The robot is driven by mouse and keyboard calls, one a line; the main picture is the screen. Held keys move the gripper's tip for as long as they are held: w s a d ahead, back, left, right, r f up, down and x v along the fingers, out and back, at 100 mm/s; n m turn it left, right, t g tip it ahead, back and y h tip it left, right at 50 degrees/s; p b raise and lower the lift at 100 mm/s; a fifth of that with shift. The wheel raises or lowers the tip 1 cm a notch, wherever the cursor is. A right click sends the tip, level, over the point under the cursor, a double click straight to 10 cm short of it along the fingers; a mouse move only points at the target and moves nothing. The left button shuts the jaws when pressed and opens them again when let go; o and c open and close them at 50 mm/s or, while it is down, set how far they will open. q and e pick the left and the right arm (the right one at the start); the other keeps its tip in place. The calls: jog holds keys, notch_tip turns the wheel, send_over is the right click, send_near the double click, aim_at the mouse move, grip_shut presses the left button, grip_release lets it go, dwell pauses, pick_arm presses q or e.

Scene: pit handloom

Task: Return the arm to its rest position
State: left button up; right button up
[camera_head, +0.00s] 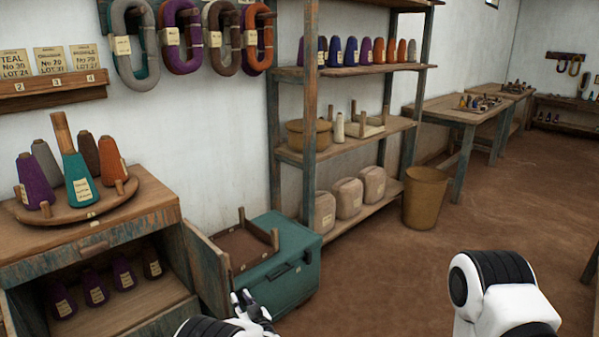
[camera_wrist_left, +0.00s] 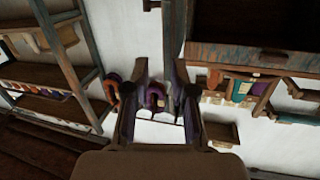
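My left gripper (camera_head: 250,304) is low in the head view, in front of the teal chest (camera_head: 290,280), with its white arm link at the bottom edge. In the left wrist view its two fingers (camera_wrist_left: 160,80) stand apart, with wall and a purple hank showing between them. Nothing is held there. My right arm (camera_head: 500,290) shows as a white and black link at the lower right. Its gripper is out of view.
A cabinet (camera_head: 165,215) with a round cone tray (camera_head: 85,212) stands at left, its door (camera_head: 207,272) open near the chest. Shelves (camera_head: 345,145) hold cones and sacks. A tan bin (camera_head: 425,198) stands beside them. The brown floor (camera_head: 390,270) between my arms is clear.

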pick_arm(q)
jog(key=s+a+f+m+g+h+p, duration=0.1)
jog(key=s+a+f+m+g+h, duration=0.15)
jog(key=s+a, duration=0.65)
jog(key=s+a+f+m+g+h+p, duration=0.1)
jog(key=s+a+f+m+g, duration=0.25)
jog(key=s, duration=0.55)
jog(key=s+d+g+h, duration=0.1)
jog(key=s+g, duration=0.2)
jog(key=s, duration=0.8)
jog(key=s+d+g+h, duration=0.1)
jog(key=s+g+h, duration=0.1)
jog(key=s, duration=0.9)
jog(key=s+d+n+g+h, duration=0.1)
jog(key=s+g+h, duration=0.1)
jog(key=s, duration=0.9)
jog(key=shift+d+f+g+p, duration=0.3)
jog(key=shift+d+g, duration=0.05)
jog(key=shift+g, duration=0.55)
jog(key=shift+s+a, duration=0.1)
jog(key=shift+s, duration=0.05)
